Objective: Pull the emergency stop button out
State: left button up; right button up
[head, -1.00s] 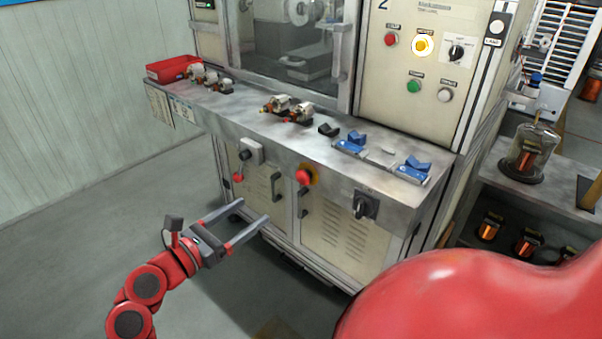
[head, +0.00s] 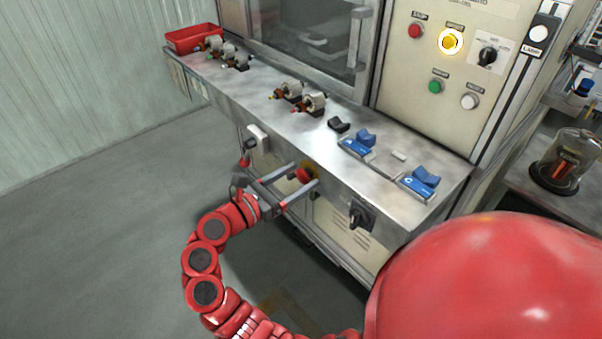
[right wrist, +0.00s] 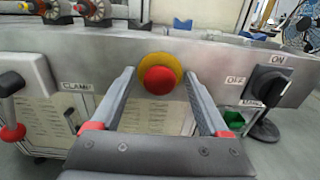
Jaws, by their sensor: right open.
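The emergency stop button (head: 303,174) is a red mushroom knob on a yellow disc, on the front face of the machine's ledge. In the right wrist view the red knob (right wrist: 159,80) sits between the two fingers, with the yellow disc (right wrist: 161,60) behind it. My right gripper (head: 306,176) is open, its fingers pointing at the panel on either side of the button. In the right wrist view its fingertips (right wrist: 159,72) show a gap to each side of the knob. How deep the fingers reach past the knob is hard to tell. My left gripper is out of view.
A black ON/OFF rotary switch (right wrist: 265,88) is right of the button. A lever with a red knob (right wrist: 12,110), marked CLAMP, is to its left. Several armatures (head: 310,103) and blue fixtures (head: 421,182) sit on the ledge (head: 262,106) above. Open floor (head: 100,220) lies to the left.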

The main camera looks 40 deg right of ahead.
grip_shut()
dwell(0.3)
dwell(1.1)
